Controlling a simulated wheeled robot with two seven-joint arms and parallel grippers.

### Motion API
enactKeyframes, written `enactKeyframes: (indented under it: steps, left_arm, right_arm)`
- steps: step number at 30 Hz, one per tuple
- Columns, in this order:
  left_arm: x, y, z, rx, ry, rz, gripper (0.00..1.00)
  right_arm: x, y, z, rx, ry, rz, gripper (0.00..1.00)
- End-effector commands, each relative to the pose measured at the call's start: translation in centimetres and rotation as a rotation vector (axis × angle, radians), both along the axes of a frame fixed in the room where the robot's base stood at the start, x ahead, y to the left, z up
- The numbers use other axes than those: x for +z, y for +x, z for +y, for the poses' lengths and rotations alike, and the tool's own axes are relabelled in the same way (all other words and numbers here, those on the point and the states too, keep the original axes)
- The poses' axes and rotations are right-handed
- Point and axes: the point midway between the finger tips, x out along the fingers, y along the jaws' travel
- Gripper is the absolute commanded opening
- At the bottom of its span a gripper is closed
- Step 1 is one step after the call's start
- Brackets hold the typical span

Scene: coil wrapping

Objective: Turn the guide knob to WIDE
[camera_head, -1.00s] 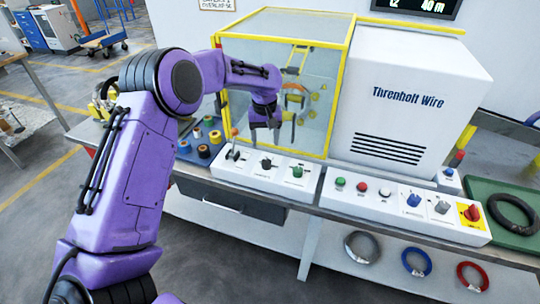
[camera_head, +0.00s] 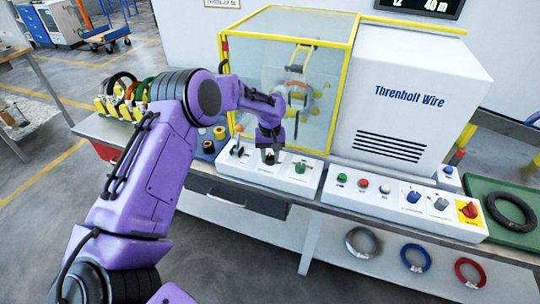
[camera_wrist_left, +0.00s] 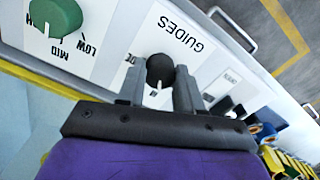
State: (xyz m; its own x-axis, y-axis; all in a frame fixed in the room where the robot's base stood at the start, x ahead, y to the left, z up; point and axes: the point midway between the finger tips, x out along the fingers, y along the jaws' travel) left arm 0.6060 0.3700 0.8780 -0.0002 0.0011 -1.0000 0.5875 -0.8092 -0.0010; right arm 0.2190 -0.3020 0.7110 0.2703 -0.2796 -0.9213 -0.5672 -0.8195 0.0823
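The black guide knob (camera_wrist_left: 160,70) sits on the white panel (camera_wrist_left: 125,25) beside the printed word GUIDES in the left wrist view. Its white pointer mark faces toward my wrist, and its position labels are mostly hidden. My left gripper (camera_wrist_left: 160,88) has one finger on each side of the knob, close against it, and appears shut on it. In the head view the left gripper (camera_head: 270,150) points down over the black knob on the left control box, and its fingers partly cover it.
A green knob (camera_head: 300,168) stands just right of the gripper and a lever (camera_head: 238,147) just left. The yellow-framed clear enclosure (camera_head: 290,80) rises close behind. Buttons and knobs sit on the right control box (camera_head: 400,210). Tape rolls (camera_head: 212,140) lie at the left.

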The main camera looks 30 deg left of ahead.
Motion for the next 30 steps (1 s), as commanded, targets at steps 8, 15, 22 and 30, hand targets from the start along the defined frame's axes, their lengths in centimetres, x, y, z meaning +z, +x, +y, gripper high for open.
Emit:
enactKeyframes:
  steps: [8, 15, 22, 30]
  left_arm:
    - [0.1, 0.0, 0.0, -0.036, 0.001, -0.001, 0.05]
    - [0.2, 0.0, 0.0, -0.173, 0.001, 0.001, 0.05]
    - [0.2, 0.1, 0.0, -0.382, 0.001, 0.000, 0.05]
    - [0.1, 0.1, 0.1, -0.639, 0.001, -0.001, 0.05]
  right_arm:
    - [0.3, 0.0, 0.0, 0.000, 0.000, 0.000, 0.00]
    - [1.0, 0.0, 0.0, 0.000, 0.000, 0.000, 0.00]
    - [1.8, 0.0, 0.0, 0.000, 0.000, 0.000, 0.00]
    - [2.2, 0.0, 0.0, 0.000, 0.000, 0.000, 0.00]
